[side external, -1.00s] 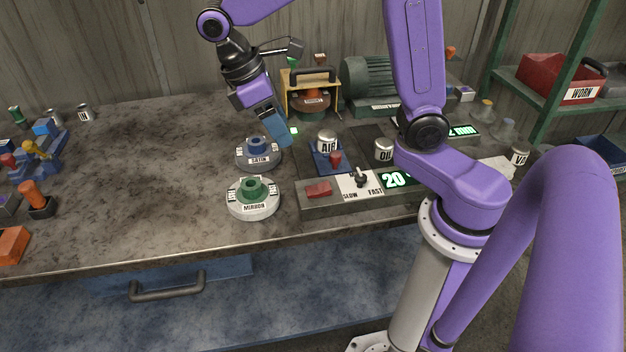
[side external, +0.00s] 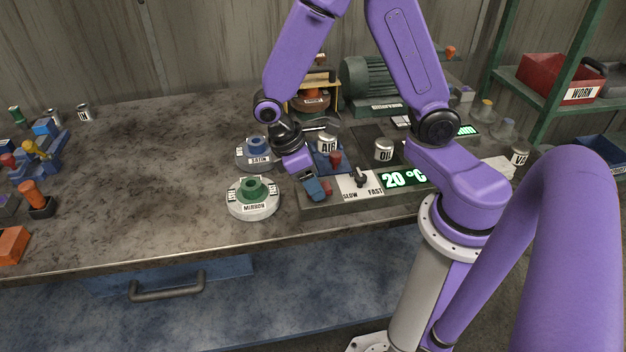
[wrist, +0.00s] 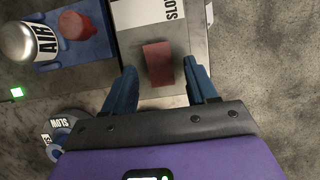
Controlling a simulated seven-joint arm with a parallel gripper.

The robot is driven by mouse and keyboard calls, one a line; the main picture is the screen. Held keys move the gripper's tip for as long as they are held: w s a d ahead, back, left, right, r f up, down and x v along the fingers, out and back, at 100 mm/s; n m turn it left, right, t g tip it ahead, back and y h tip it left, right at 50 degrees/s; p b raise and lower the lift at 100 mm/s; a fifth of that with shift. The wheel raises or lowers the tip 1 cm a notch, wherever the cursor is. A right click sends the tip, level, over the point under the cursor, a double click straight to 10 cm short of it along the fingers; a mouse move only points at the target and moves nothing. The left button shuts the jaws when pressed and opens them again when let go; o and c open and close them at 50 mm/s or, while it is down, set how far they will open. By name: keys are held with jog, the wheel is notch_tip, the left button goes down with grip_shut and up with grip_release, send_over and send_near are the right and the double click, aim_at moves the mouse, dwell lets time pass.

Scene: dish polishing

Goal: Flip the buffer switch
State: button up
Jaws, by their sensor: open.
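A red rocker switch (wrist: 158,63) sits on the grey control panel (wrist: 197,45), beside a white SLOW/FAST plate (side external: 350,184) with a black lever (side external: 361,177). No label reading "buffer" shows on the red switch. In the side external view the red switch (side external: 327,187) is partly hidden by my gripper (side external: 315,191). In the wrist view my gripper (wrist: 161,74) is open and empty, its blue fingers on either side of the red switch's near end. I cannot tell whether the fingers touch the panel.
A green 20 °C display (side external: 404,179) is on the panel's right. The AIR can (side external: 327,143) and OIL can (side external: 384,149) stand behind. The MIRROR disc (side external: 253,207) and SATIN disc (side external: 254,160) lie left of the panel. The table's left middle (side external: 140,180) is clear.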

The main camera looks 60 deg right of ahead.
jog(key=shift+s+f, duration=0.1)
jog(key=shift+f, duration=0.15)
jog(key=c, duration=1.1)
jog(key=shift+o, duration=0.2)
jog(key=shift+s+d+r+t+y, duration=0.1)
jog(key=shift+s+d+t+y, duration=0.15)
jog(key=shift+t+y, duration=0.5)
jog(key=shift+s+d+t+y, duration=0.15)
jog(key=shift+d+t+y, duration=0.1)
jog(key=shift+t+y, duration=0.5)
jog(key=o, duration=1.1)
jog(key=shift+c, duration=0.2)
notch_tip(320, 180, up, 18)
jog(key=shift+w+a+f, duration=0.15)
jog(key=shift+a+f, duration=0.05)
jog(key=shift+f, duration=0.05)
